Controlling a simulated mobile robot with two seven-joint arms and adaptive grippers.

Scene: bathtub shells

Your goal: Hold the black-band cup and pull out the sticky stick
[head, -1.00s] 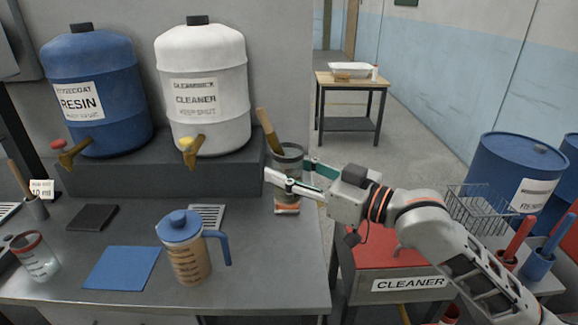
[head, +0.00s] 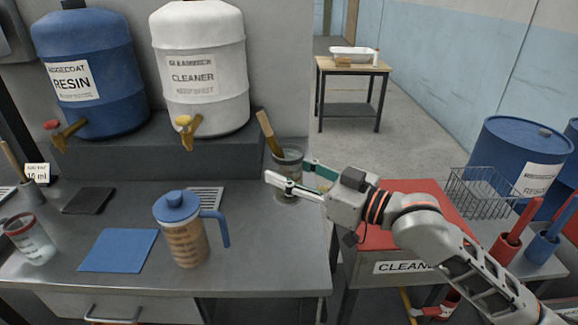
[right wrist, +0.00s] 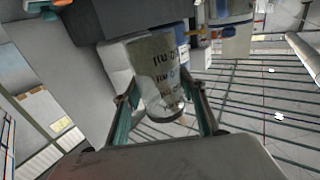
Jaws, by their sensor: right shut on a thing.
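The grey, see-through cup (head: 288,160) is at the right end of the bench in the head view, a wooden stick (head: 268,132) leaning out of its top to the left. My right gripper (head: 292,187) is shut on this cup, one finger in front and the other at its far right side. In the right wrist view the cup (right wrist: 160,75) is between the two fingers, with dark printed marks on its wall. I cannot make out the colour of its band. Whether its base touches the bench is unclear. My left gripper is not in view.
A blue-lidded jug (head: 187,240), a blue mat (head: 118,250) and a red-banded cup (head: 30,238) stand on the bench. A small pot with another stick (head: 33,192) is at far left. Resin (head: 85,75) and cleaner (head: 200,70) tanks stand behind. A red-topped cart (head: 400,235) is right.

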